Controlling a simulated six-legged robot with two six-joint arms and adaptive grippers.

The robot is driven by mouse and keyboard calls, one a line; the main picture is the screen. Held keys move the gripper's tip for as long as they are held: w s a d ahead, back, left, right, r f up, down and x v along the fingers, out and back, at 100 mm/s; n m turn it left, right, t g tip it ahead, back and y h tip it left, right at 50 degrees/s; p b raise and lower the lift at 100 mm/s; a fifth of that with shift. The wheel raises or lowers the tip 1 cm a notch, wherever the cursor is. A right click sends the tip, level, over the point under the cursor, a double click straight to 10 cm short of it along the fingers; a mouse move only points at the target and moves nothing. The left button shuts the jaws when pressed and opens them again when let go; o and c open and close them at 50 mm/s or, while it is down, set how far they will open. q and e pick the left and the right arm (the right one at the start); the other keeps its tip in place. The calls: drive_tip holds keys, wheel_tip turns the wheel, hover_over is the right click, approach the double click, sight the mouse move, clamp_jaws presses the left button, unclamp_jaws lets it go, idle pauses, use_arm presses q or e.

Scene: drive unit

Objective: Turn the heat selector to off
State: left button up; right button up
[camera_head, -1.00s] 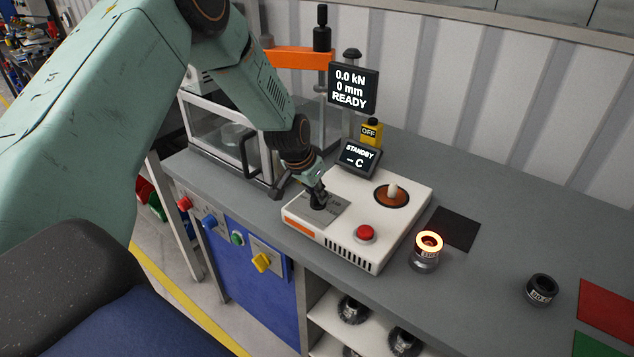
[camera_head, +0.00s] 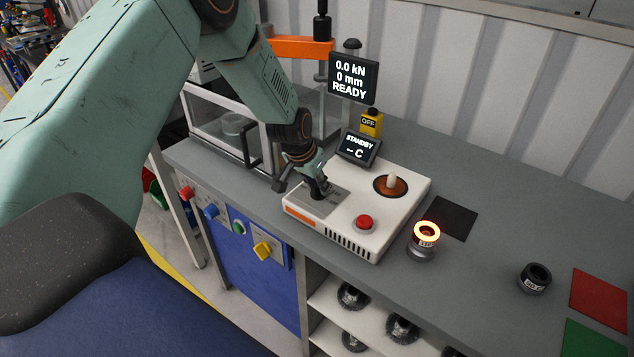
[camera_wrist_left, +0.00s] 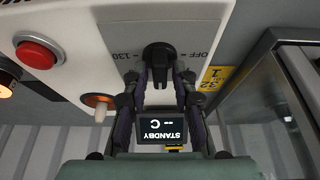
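The heat selector is a black knob (camera_wrist_left: 160,54) on a grey plate of the white heater unit (camera_head: 403,213). In the left wrist view its plate reads OFF on the right and 130 on the left. My left gripper (camera_head: 318,190) is down at the knob. In the left wrist view its two fingers (camera_wrist_left: 161,76) stand one on each side of the knob, seemingly with a gap between them; contact is not clear. The heater display (camera_head: 358,149) reads STANDBY and -- C. My right gripper is not in view.
A red button (camera_head: 364,222) and a copper-coloured disc with a pale peg (camera_head: 391,185) are on the heater. A glowing ring part (camera_head: 424,240) stands beside it. A press display (camera_head: 352,78) and a clear-sided enclosure (camera_head: 222,122) are behind and left. The right bench is mostly free.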

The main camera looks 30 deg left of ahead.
use_arm(q)
drive_tip(key=shift+o, duration=0.7)
drive_tip(key=shift+w, duration=0.1)
drive_tip(key=shift+r, duration=0.15)
drive_tip(key=v, duration=1.1)
drive_tip(key=shift+s+r, duration=0.2)
drive_tip(key=shift+r, duration=0.15)
